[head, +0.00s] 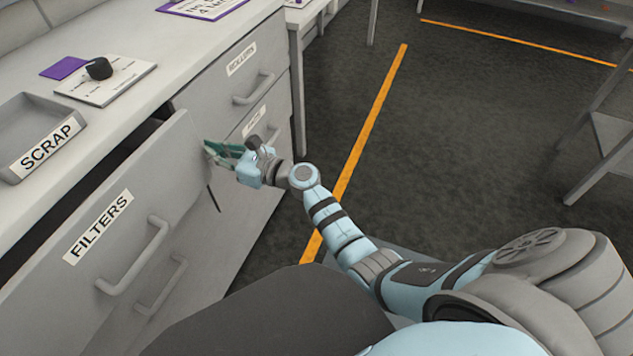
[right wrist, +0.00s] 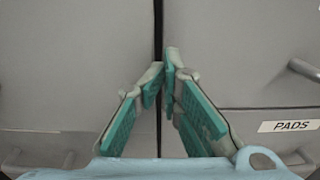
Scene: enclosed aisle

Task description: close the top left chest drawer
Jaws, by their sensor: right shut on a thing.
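The top left drawer (head: 160,200), labelled FILTERS, is pulled out from the chest, with a dark gap behind its front panel. Its bar handle (head: 135,260) is free of any gripper. My right gripper (head: 208,150) is at the right edge of this drawer front. In the right wrist view, its green-padded fingers (right wrist: 165,68) come together at the tips, over the dark vertical gap between the left and right drawer fronts. The fingers are shut at the drawer's edge; the exact contact between the tips is hidden. My left gripper is not in view.
The ROLLERS drawer (head: 228,85) and the PADS drawer (right wrist: 255,140) are at the right of the chest. A SCRAP tray (head: 70,129) and a board with a black object (head: 99,69) lie on top.

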